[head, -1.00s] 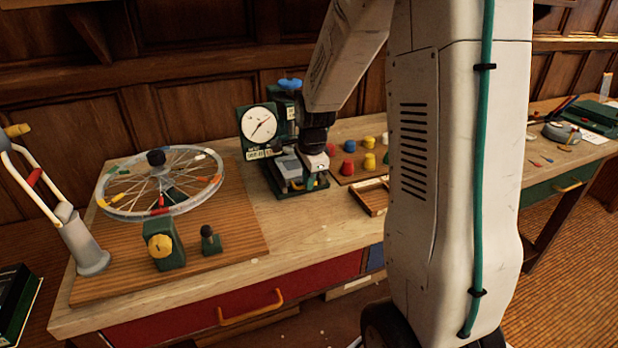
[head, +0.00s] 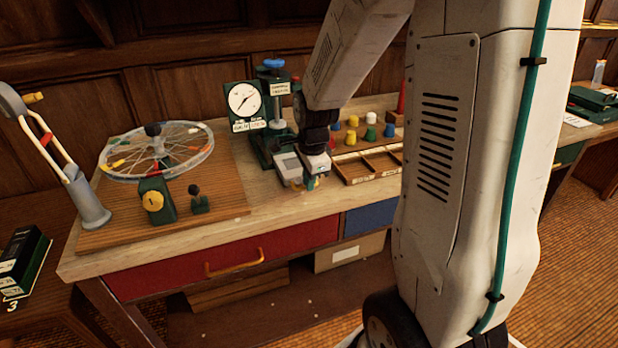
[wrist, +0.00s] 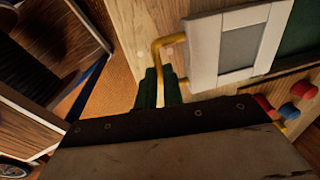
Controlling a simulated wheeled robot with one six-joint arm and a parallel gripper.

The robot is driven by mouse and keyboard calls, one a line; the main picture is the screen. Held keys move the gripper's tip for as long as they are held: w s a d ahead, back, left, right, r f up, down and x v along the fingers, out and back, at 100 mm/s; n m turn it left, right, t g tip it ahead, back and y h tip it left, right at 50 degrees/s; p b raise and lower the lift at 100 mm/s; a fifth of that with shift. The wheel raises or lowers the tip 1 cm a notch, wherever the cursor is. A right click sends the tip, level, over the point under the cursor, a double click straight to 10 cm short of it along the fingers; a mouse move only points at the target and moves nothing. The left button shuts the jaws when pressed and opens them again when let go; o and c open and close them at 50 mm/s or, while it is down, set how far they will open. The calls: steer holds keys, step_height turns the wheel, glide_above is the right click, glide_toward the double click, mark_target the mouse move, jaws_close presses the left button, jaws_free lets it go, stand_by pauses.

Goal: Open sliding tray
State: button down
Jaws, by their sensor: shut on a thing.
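The sliding tray (head: 287,168) is a pale, framed plate with a grey middle, drawn out toward the front from the green dial-gauge stand (head: 262,140). In the wrist view its white frame (wrist: 203,60) and yellow handle (wrist: 157,58) show at the upper middle. My gripper (wrist: 160,86) has its green fingers shut on the handle. In the head view my gripper (head: 312,182) is at the tray's front right, partly hiding it.
A spoked wheel (head: 157,153) stands on a board to the left. Coloured pegs (head: 352,137) and a wooden compartment box (head: 352,168) are close on the right. A red drawer (head: 180,268) is below the bench top.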

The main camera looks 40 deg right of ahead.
steer(key=c, duration=1.5)
jaws_free()
steer(key=r, duration=0.5)
steer(key=s+r, duration=0.1)
steer(key=r, duration=0.1)
steer(key=shift+s+a+r, duration=0.1)
steer(key=shift+a+r, duration=0.05)
steer(key=shift+r, duration=0.25)
